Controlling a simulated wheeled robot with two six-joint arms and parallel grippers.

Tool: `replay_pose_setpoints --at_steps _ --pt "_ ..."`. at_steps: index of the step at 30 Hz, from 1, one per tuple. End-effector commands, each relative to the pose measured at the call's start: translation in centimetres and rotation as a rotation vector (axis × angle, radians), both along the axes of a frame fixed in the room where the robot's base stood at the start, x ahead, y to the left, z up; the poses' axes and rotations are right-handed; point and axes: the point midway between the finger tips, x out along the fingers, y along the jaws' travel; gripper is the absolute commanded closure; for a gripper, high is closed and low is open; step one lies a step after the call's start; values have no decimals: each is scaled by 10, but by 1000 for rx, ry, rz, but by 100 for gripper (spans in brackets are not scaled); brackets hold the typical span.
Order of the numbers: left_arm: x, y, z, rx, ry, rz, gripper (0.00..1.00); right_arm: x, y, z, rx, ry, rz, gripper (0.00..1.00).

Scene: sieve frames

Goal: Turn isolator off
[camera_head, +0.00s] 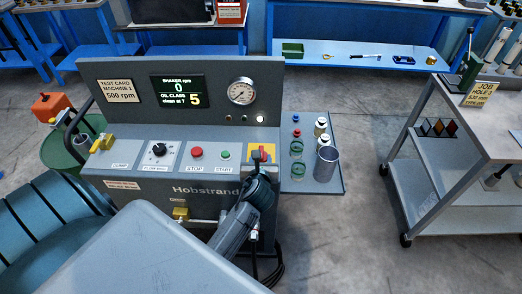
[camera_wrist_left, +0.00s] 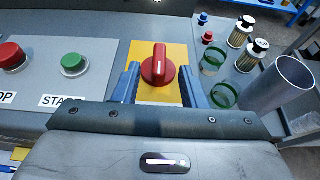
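The isolator is a red rotary knob (camera_head: 263,155) on a yellow plate at the right end of the sloped control panel. In the left wrist view the red knob (camera_wrist_left: 158,68) has its raised handle upright in the picture, in line with the fingers, on the yellow plate (camera_wrist_left: 150,97). My left gripper (camera_head: 261,174) is at the knob's near side. Its blue fingers (camera_wrist_left: 160,86) are apart, one on each side of the knob, with gaps between them and it. It holds nothing. My right gripper is not in view.
Left of the isolator are a green start button (camera_head: 225,155), a red stop button (camera_head: 197,153) and a black dial (camera_head: 159,150). A side shelf (camera_head: 330,185) holds a metal cup (camera_head: 326,165), small bottles and green rings. A display (camera_head: 178,90) reads 0 rpm.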

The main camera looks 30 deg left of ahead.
Motion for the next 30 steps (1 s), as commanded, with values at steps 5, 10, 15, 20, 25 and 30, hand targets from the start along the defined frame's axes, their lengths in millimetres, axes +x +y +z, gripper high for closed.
replay_pose_setpoints --at_steps 5,10,15,20,25,30 --pt "27 17 -11 1 0 0 62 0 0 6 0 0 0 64" --pt "43 26 -20 -1 0 0 62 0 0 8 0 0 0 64" --pt "48 30 -23 -2 0 1 62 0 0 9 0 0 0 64" --pt "48 30 -24 -3 -1 1 62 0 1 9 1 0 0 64" --pt "48 30 -24 -3 -1 1 81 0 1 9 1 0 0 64" --pt "48 30 -24 -3 -1 1 100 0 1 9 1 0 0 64"
